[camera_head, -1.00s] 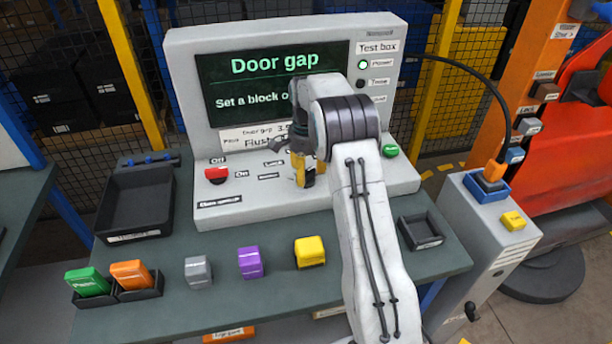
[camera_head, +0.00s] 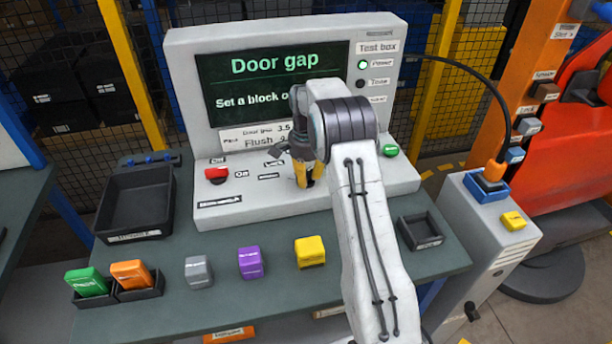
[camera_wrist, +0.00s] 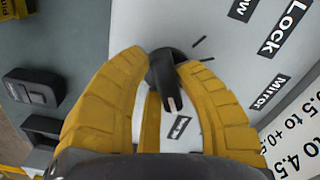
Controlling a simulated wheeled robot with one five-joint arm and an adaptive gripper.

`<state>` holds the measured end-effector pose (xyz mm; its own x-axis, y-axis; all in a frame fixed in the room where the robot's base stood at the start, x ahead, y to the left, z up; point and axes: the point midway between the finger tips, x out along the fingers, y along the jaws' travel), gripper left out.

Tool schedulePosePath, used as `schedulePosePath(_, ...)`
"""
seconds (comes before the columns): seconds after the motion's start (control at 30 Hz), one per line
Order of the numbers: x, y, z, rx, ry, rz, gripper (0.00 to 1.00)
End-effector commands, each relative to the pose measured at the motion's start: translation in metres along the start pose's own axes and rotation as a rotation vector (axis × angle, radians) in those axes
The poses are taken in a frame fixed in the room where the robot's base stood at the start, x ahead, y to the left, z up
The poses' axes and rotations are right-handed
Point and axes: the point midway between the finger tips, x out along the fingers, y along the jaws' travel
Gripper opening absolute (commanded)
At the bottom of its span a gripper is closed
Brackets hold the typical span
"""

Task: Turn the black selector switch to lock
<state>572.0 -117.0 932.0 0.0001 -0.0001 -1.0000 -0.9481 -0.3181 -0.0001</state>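The black selector switch (camera_wrist: 162,72) shows in the wrist view on the pale panel of the test box (camera_head: 230,205). Its handle has a pale tip that points down the picture, toward a small label I cannot read. The Lock label (camera_wrist: 284,27) lies up and right of it. My gripper (camera_wrist: 163,66) has its yellow fingers on either side of the switch, with a gap along the handle. I cannot tell whether a fingertip touches it. In the head view my gripper (camera_head: 305,180) points down at the panel and hides the switch.
A red knob (camera_head: 216,173) is left of my gripper and a green button (camera_head: 390,150) is right. The screen (camera_head: 275,85) rises close behind. Grey, purple (camera_head: 250,262) and yellow (camera_head: 310,251) blocks stand on the bench in front. A black tray (camera_head: 140,203) is at left.

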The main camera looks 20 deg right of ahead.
Motion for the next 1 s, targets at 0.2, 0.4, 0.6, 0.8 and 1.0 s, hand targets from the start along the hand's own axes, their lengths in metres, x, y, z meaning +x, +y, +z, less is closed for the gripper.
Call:
schedulePosePath(0.2,-0.0002,0.0001,0.0000,0.000,0.000,0.000,0.04)
schedulePosePath(0.4,-0.0001,0.0001,-0.0001,-0.004,0.000,0.000,0.00)
schedulePosePath(0.6,0.0000,0.0005,-0.0004,-0.054,-0.001,0.001,0.00)
schedulePosePath(0.8,0.0001,0.0013,-0.0012,-0.186,-0.001,0.002,0.00)
schedulePosePath(1.0,0.0002,0.0021,-0.0025,-0.371,-0.002,0.002,0.00)
